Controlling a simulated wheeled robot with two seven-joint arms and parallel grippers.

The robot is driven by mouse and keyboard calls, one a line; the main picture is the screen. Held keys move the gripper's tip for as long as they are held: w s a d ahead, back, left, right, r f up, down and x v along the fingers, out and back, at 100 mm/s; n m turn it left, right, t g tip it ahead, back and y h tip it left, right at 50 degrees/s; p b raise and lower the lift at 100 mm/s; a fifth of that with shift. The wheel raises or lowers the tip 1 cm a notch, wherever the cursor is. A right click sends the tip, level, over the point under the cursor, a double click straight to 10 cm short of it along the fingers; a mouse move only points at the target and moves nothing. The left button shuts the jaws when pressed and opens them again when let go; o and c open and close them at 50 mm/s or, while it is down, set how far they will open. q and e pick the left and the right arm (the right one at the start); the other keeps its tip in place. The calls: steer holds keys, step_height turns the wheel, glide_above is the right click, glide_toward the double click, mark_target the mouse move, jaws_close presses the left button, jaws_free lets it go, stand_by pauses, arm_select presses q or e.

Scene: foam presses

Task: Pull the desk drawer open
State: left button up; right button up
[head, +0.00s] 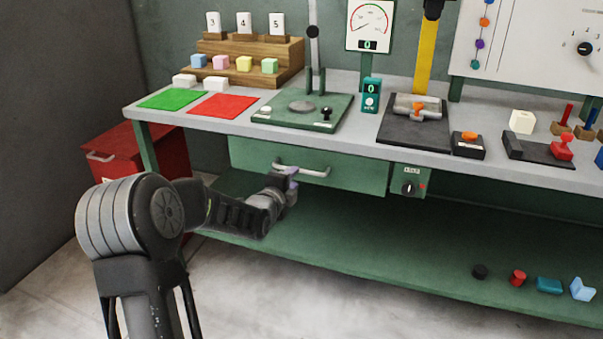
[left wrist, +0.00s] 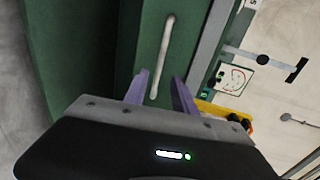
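The desk drawer (head: 352,174) is a wide green front under the grey worktop, and it looks shut. Its pale bar handle (head: 316,173) runs along the front. My left gripper (head: 292,178) is at the left part of the handle, with purple fingers. In the left wrist view, the handle (left wrist: 163,50) runs up the green drawer front (left wrist: 147,35). The left fingers (left wrist: 160,90) are spread apart, with the near end of the handle showing between them. I cannot tell whether they touch it. My right gripper is in neither view.
The worktop (head: 232,125) above holds a green press plate (head: 330,123), green and red mats and other devices. A small green dial box (head: 408,182) hangs right of the drawer. A red cabinet (head: 113,152) stands at left. A green lower shelf (head: 400,245) lies below, mostly clear.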

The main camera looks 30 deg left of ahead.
mark_target(302, 171)
arm_select(q)
steer(key=x, duration=0.7)
steer(key=shift+w+f, duration=0.2)
steer(key=shift+w, duration=0.15)
steer(key=shift+c, duration=0.3)
jaws_close()
stand_by(1.1)
